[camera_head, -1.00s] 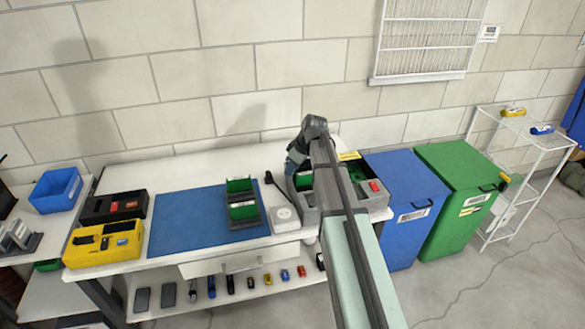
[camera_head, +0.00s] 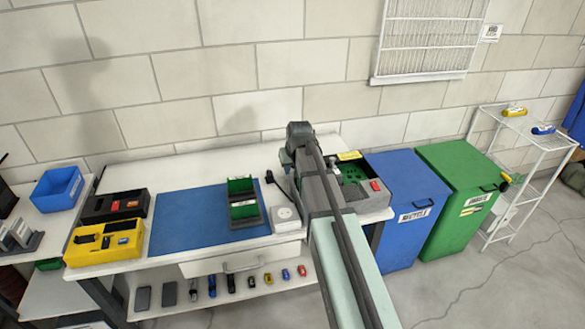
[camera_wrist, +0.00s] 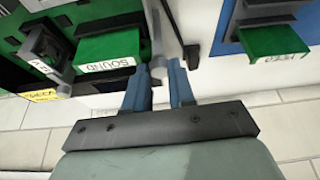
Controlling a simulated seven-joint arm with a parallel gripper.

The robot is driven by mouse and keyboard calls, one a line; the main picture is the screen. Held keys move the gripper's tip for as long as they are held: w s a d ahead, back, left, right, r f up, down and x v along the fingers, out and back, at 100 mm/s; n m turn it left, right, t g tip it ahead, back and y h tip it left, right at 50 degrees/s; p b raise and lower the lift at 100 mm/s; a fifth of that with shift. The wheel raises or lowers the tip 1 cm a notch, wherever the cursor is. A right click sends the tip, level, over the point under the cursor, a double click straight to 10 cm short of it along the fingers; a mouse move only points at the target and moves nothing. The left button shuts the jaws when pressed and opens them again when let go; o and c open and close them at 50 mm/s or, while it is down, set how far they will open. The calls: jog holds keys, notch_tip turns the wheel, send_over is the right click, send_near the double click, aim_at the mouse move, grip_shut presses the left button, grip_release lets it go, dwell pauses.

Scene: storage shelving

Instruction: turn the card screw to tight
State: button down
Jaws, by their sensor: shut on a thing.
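In the wrist view, my gripper (camera_wrist: 158,78) has its two blue fingers on either side of a small pale grey knob, which looks like the card screw (camera_wrist: 157,66). It is shut on this screw, beside a green card (camera_wrist: 108,50) labelled SOUND. The screw's turn and how tight it sits cannot be read. In the head view, my arm hides the gripper and the screw. The grey open case (camera_head: 374,207) with a green board (camera_head: 352,173) and a red part stands at the bench's right end, partly behind my arm.
A green card (camera_wrist: 275,42) in a rack shows at right in the wrist view. The bench has a blue mat (camera_head: 195,220), a small green-card rack (camera_head: 246,212) and a yellow toolbox (camera_head: 105,243). Blue (camera_head: 405,205) and green (camera_head: 460,195) bins stand right of the bench.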

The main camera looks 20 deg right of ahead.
jog(key=m, duration=0.1)
jog(key=m+h, duration=0.1)
jog(key=m, duration=0.2)
jog(key=shift+a+m+h, duration=0.25)
jog(key=shift+m+h, duration=0.05)
jog(key=shift+h, duration=0.1)
jog(key=m, duration=0.2)
jog(key=m+g+h, duration=0.1)
jog(key=m, duration=0.1)
jog(key=shift+w+a+m, duration=0.1)
jog(key=shift+a+m, duration=0.05)
jog(key=shift+m, duration=0.15)
jog(key=shift+g+h, duration=0.3)
jog(key=c, duration=0.9)
grip_release()
jog(key=shift+c, duration=0.2)
jog(key=shift+r, duration=0.1)
jog(key=v, duration=1.3)
jog(key=shift+r, duration=0.2)
jog(key=shift+a, duration=0.1)
